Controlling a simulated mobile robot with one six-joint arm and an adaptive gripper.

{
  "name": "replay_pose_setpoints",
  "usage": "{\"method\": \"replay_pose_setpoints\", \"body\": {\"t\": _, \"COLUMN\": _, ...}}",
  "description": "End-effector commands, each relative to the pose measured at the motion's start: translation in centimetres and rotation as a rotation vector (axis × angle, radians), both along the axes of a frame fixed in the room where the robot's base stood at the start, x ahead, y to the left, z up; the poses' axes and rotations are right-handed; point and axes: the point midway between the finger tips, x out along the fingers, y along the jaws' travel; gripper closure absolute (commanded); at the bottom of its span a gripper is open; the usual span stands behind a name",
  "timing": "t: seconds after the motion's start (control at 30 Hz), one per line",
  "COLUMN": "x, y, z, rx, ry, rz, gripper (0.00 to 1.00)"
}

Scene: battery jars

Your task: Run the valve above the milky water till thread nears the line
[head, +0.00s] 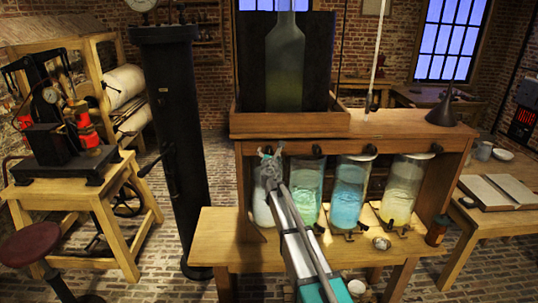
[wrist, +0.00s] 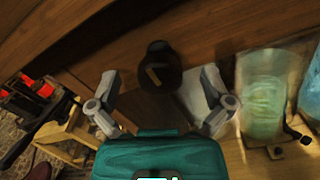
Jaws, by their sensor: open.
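A row of glass jars stands under the wooden shelf. The leftmost jar (head: 262,208) holds whitish, milky water and is partly hidden by my arm. My gripper (head: 270,158) is at the top of this jar, at the shelf's front. In the wrist view my gripper (wrist: 161,78) is open, with its fingers apart. A round black valve knob (wrist: 163,60) with a tan mark shows ahead, between the fingertips; I see no clear contact. In the head view this valve is hidden behind my gripper. I cannot make out a thread or a line on the milky jar.
To the right stand a green jar (head: 306,190), a blue jar (head: 348,195) and a yellowish jar (head: 402,190), with black valves (head: 370,150) above. A dark funnel (head: 443,110) sits on the shelf. A thick black column (head: 178,140) stands left.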

Motion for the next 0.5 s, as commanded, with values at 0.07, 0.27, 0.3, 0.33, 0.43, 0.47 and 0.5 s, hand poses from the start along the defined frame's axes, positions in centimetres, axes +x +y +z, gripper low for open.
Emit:
{"method": "replay_pose_setpoints", "body": {"t": 0.07, "x": -0.8, "y": 0.0, "z": 0.0, "rx": 0.0, "ry": 0.0, "rz": 0.0, "gripper": 0.0}}
{"method": "replay_pose_setpoints", "body": {"t": 0.27, "x": -2.6, "y": -0.1, "z": 0.0, "rx": 0.0, "ry": 0.0, "rz": 0.0, "gripper": 0.0}}
{"method": "replay_pose_setpoints", "body": {"t": 0.3, "x": -2.9, "y": -0.1, "z": 0.0, "rx": 0.0, "ry": 0.0, "rz": 0.0, "gripper": 0.0}}
{"method": "replay_pose_setpoints", "body": {"t": 0.33, "x": -3.2, "y": -0.1, "z": 0.0, "rx": 0.0, "ry": 0.0, "rz": 0.0, "gripper": 0.0}}
{"method": "replay_pose_setpoints", "body": {"t": 0.43, "x": -3.9, "y": -0.1, "z": 0.0, "rx": 0.0, "ry": 0.0, "rz": 0.0, "gripper": 0.0}}
{"method": "replay_pose_setpoints", "body": {"t": 0.47, "x": -4.1, "y": -0.1, "z": 0.0, "rx": 0.0, "ry": 0.0, "rz": 0.0, "gripper": 0.0}}
{"method": "replay_pose_setpoints", "body": {"t": 0.5, "x": -4.2, "y": -0.1, "z": 0.0, "rx": 0.0, "ry": 0.0, "rz": 0.0, "gripper": 0.0}}
